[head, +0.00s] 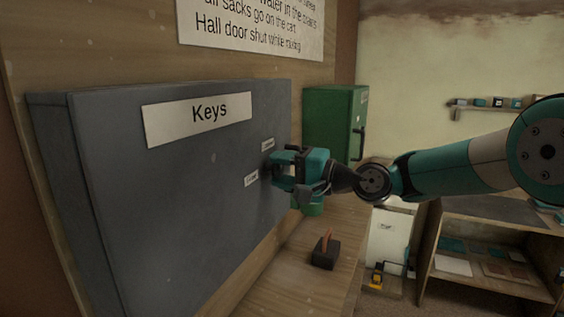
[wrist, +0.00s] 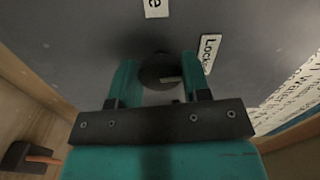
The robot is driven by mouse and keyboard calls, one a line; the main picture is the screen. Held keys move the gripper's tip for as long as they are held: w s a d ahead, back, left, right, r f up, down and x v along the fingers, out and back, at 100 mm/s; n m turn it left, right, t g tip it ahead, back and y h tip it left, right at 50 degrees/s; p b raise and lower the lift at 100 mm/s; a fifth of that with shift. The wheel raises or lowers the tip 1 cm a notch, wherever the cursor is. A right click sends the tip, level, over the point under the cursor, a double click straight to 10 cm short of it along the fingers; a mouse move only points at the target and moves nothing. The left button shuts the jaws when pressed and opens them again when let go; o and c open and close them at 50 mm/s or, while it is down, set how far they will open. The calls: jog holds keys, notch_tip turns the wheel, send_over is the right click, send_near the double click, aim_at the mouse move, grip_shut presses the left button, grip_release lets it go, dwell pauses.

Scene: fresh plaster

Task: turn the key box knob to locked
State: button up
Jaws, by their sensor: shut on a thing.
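The grey key box (head: 190,200) is on the wooden wall with a "Keys" plate on its front. My gripper (head: 273,168) is at the right part of its face, shut on the knob. In the wrist view the round dark knob (wrist: 152,72) sits between the two teal fingers of my gripper (wrist: 159,70). A pale mark shows on the knob's right side, toward the right finger. A label starting "Lock" (wrist: 209,50) is just right of the knob, its end hidden by the finger. Another label ending in "e" (wrist: 156,8) is above it. The knob is mostly hidden in the head view.
A green cabinet (head: 330,125) hangs just beyond the key box. A dark block with an orange handle (head: 326,252) is on the wooden ledge (head: 290,275) below. A sign (head: 255,25) is above the box. Shelves (head: 480,260) stand at the right.

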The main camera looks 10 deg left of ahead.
jog(key=shift+m+p, duration=0.35)
jog(key=shift+m, duration=0.25)
jog(key=o, duration=1.3)
jog(key=shift+c, duration=0.2)
jog(key=shift+d, duration=0.1)
jog(key=s+d+b, duration=0.3)
jog(key=d+b, duration=0.3)
jog(key=d, duration=1.1)
jog(key=shift+s+b, duration=0.15)
jog(key=shift+b, duration=0.15)
